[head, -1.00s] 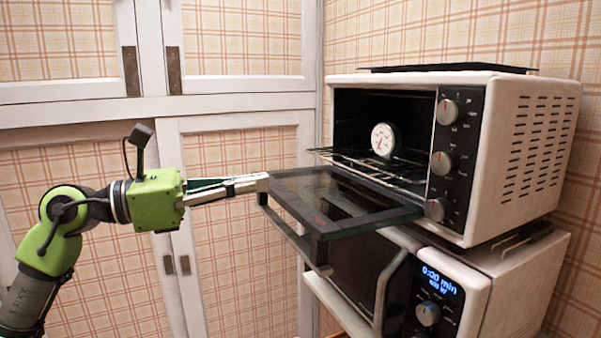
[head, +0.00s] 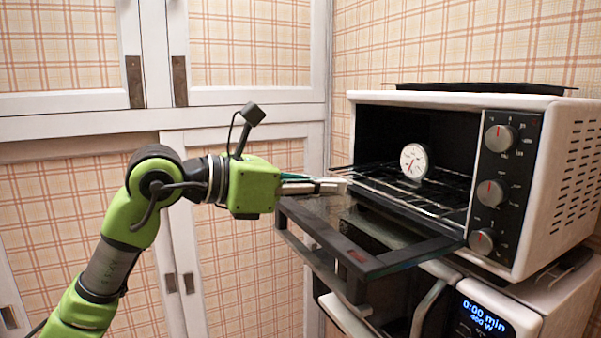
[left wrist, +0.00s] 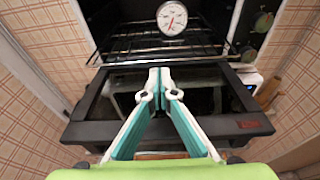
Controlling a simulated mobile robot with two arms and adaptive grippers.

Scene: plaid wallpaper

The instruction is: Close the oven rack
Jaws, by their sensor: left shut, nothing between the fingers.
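The white toaster oven (head: 540,185) stands at the right with its glass door (head: 365,235) folded down and open. The wire oven rack (head: 430,195) sits inside, its front edge reaching out a little past the oven opening above the door. My left gripper (head: 345,185) is shut and empty, above the open door near the rack's front left part. In the left wrist view the fingertips (left wrist: 159,72) point at the rack (left wrist: 170,50), just short of its front bar; contact cannot be told. My right gripper is not in view.
A round white thermometer (head: 414,161) stands on the rack. A black tray (head: 480,88) lies on top of the oven. A microwave (head: 490,315) with a lit display is underneath. White cabinet doors with plaid panels (head: 250,45) are behind my left arm.

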